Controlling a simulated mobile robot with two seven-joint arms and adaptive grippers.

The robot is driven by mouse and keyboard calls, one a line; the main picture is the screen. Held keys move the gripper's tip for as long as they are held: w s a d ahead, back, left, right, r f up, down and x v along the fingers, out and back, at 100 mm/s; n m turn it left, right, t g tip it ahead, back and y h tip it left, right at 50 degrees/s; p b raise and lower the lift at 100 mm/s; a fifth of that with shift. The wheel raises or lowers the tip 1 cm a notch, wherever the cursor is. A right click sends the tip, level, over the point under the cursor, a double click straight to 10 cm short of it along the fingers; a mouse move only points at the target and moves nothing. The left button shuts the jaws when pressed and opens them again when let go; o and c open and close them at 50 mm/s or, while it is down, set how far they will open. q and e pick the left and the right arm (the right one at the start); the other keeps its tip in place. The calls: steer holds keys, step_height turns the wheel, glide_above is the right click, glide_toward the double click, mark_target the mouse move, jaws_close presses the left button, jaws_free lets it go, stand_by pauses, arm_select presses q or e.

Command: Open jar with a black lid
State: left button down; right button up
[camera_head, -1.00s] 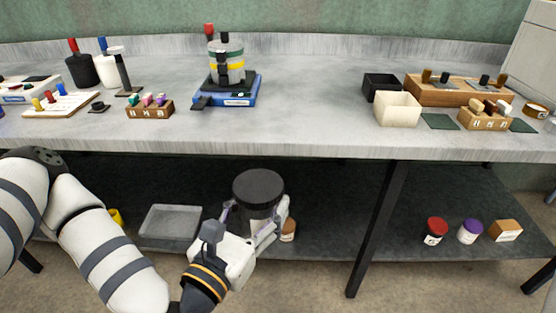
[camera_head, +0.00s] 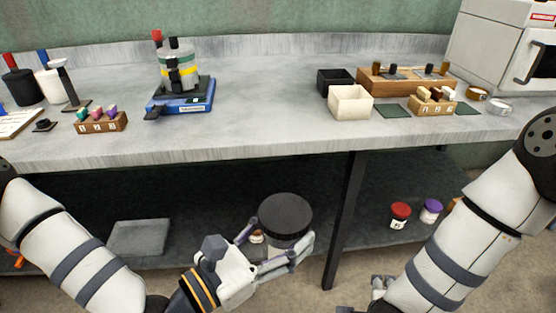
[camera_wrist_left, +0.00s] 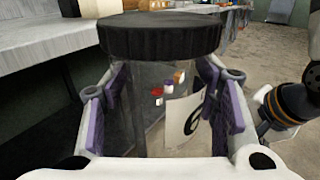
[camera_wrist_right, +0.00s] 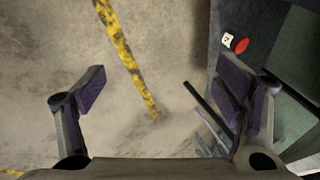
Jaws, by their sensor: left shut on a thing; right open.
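A clear jar with a wide black lid (camera_head: 286,216) is held upright in front of the lower shelf. In the left wrist view the lid (camera_wrist_left: 160,35) sits on the jar, and the clear body (camera_wrist_left: 150,110) with a white label stands between the purple finger pads. My left gripper (camera_head: 272,255) is shut on the jar's body below the lid. My right gripper (camera_wrist_right: 165,95) is open and empty over the floor in the right wrist view. In the head view it shows only partly, low at the right of the table leg, apart from the jar.
The grey bench (camera_head: 270,125) runs above, with a blue-based device (camera_head: 180,100), a cream box (camera_head: 350,103) and wooden racks. A dark table leg (camera_head: 343,215) stands just right of the jar. Red-lidded (camera_head: 400,213) and purple-lidded (camera_head: 431,210) jars and a grey tray (camera_head: 139,238) sit on the lower shelf.

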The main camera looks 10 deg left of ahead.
steer(key=w+a+r+m+t+h, duration=0.1)
steer(key=w+a+r+m+h, duration=0.15)
steer(key=w+r+m, duration=0.65)
step_height(320, 180, up, 25)
steer(key=m+g+y, duration=0.5)
steer(key=m+g, duration=0.1)
steer(key=m, duration=1.8)
glide_above(279, 210)
steer(key=shift+w+d+r, duration=0.1)
steer(key=shift+w, duration=0.05)
step_height(279, 210, down, 8)
steer(key=shift+r, duration=0.15)
